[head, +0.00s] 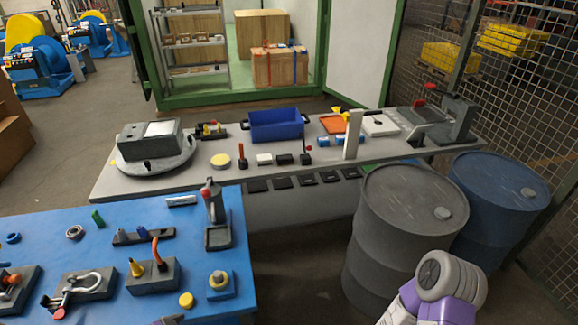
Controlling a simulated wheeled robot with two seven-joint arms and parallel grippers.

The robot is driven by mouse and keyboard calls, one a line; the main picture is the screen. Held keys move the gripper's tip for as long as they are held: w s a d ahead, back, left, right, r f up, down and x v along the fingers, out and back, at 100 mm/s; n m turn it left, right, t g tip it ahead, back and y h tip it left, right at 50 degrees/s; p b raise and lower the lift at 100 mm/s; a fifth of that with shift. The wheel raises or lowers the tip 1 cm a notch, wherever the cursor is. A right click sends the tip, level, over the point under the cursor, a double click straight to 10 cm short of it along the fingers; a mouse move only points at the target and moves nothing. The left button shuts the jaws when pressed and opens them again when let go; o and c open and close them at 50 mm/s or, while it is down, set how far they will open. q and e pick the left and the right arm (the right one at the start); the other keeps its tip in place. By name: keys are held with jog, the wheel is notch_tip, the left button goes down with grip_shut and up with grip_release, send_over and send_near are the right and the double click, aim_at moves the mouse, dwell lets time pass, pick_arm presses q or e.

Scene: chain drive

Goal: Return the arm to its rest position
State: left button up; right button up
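Part of my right arm (435,290), grey and purple, rises into the lower right corner, in front of the dark grey drum. Its gripper is outside the picture. A small grey-purple tip (168,321) shows at the bottom edge by the blue table; it may be part of my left arm, but too little shows to tell. Neither gripper can be made out, and no held object is seen.
A blue table (215,300) with several fixtures and small parts fills the lower left. Behind it stands a long grey bench (215,185) with a blue bin (275,126). A grey drum (400,235) and a blue drum (500,205) stand at right, near a mesh fence.

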pick_arm(q)
jog(key=s+d+f+n+g+h+b, duration=0.1)
jog(key=s+d+f+n+g+b, duration=0.15)
jog(key=d+f+n+b, duration=0.8)
jog(key=s+d+f+g+y+b, duration=0.2)
jog(key=s+d+f+g, duration=0.2)
jog(key=s+d+f, duration=0.3)
notch_tip(320, 180, down, 4)
jog(key=d, duration=0.2)
jog(key=shift+s+d+r, duration=0.25)
jog(key=shift+s+d, duration=0.1)
jog(key=shift+s, duration=0.05)
pick_arm(e)
notch_tip(320, 180, down, 12)
jog(key=shift+f, duration=0.2)
